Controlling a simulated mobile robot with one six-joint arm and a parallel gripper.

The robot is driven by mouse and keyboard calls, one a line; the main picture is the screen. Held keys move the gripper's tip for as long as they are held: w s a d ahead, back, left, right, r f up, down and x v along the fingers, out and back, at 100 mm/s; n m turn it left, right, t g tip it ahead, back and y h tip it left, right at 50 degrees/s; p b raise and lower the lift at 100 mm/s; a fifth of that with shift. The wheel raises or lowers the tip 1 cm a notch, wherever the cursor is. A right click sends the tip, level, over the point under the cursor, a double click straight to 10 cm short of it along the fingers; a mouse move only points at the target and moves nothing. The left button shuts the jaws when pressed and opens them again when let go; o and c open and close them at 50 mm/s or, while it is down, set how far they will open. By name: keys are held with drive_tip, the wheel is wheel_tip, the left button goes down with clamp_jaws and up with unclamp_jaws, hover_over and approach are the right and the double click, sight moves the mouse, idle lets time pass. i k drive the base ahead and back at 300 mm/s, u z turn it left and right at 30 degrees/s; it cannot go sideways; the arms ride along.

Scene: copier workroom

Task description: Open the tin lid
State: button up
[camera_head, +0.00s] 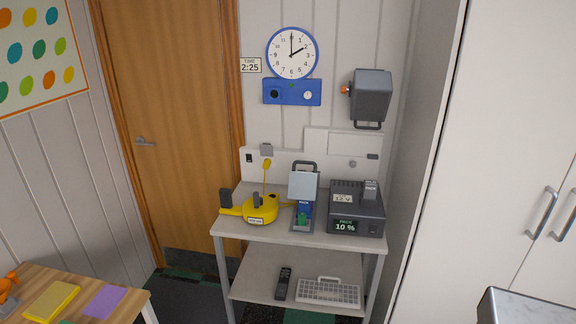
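I cannot make out a tin or its lid for certain in the head view. A yellow rounded device (262,209) with a small label and a dark grip sits on the left of a small white stand's top (285,236); I cannot tell what it is. My gripper is not in view.
A blue device with a grey plate (304,186) and a dark box reading 10 % (357,211) share the stand top. A handset (283,283) and a keyboard (328,292) lie on its lower shelf. A wooden desk (28,274) is at lower left, a white cabinet (500,130) at right. A grey-topped object (528,305) fills the bottom right corner.

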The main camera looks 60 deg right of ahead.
sight(304, 185)
drive_tip(key=u, duration=0.3)
drive_tip(key=k, duration=0.9)
drive_tip(key=z, duration=0.95)
drive_tip(key=i, duration=0.5)
drive_tip(key=u, duration=0.2)
